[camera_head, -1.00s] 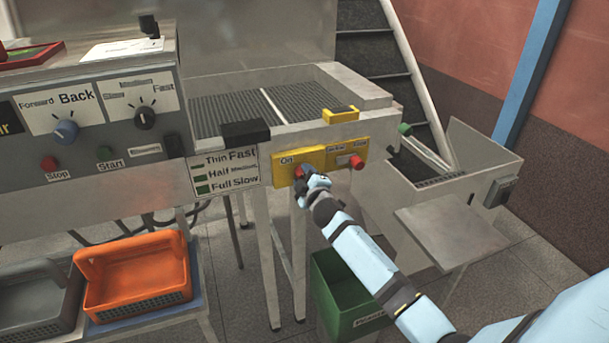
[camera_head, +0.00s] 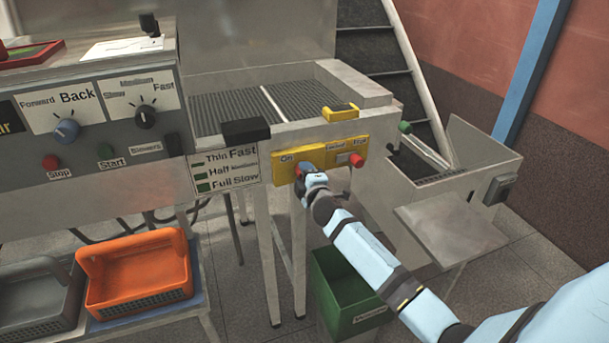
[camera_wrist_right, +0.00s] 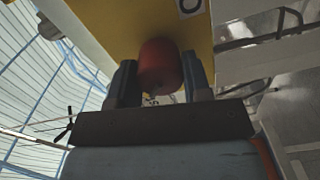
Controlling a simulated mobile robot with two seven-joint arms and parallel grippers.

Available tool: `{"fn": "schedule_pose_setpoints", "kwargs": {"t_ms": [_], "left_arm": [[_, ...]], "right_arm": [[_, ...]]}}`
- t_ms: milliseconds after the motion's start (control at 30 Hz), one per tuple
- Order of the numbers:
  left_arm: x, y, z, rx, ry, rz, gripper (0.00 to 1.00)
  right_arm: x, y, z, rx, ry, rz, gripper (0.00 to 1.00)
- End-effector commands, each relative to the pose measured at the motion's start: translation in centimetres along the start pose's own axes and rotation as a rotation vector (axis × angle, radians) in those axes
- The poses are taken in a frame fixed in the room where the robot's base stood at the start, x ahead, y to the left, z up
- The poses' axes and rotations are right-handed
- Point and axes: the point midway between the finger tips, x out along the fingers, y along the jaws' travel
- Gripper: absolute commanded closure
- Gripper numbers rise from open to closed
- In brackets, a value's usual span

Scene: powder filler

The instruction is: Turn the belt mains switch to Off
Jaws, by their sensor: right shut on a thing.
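The belt mains switch is a red knob (camera_wrist_right: 161,66) on a yellow panel (camera_head: 285,174) at the front of the conveyor, beneath the word "On". In the head view my right gripper (camera_head: 304,172) is at the knob and hides most of it. In the right wrist view the two fingers of my right gripper (camera_wrist_right: 160,82) stand on either side of the red knob and are shut on it. The knob's pointer direction is hidden. My left gripper is not in view.
A second red knob (camera_head: 356,160) sits to the right on the panel. A grey control box (camera_head: 90,150) with dials and buttons stands at left. An orange basket (camera_head: 135,275) and a green bin (camera_head: 345,295) are below. A metal shelf (camera_head: 450,230) juts out at right.

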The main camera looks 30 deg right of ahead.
Motion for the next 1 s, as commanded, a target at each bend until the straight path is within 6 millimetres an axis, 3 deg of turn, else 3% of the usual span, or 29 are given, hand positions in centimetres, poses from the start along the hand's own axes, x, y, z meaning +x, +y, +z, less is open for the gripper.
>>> {"fn": "schedule_pose_setpoints", "kwargs": {"t_ms": [67,100,200,567,767,1000], "left_arm": [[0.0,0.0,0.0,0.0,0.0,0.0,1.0],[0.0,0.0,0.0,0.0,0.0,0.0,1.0],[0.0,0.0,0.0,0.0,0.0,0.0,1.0],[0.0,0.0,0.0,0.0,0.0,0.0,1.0],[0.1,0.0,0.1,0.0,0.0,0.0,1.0],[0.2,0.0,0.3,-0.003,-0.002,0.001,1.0]], "right_arm": [[0.0,-0.1,0.0,-0.001,0.0,-0.001,0.79],[0.0,-0.1,0.0,-0.001,0.0,-0.001,0.53],[0.0,-0.1,0.0,-0.001,0.0,-0.001,0.31],[-0.5,-0.1,0.0,0.0,0.001,0.0,0.31],[-3.8,-0.2,0.1,0.001,0.001,-0.002,0.31],[-9.4,-0.3,0.0,0.0,0.0,-0.003,0.31]]}}
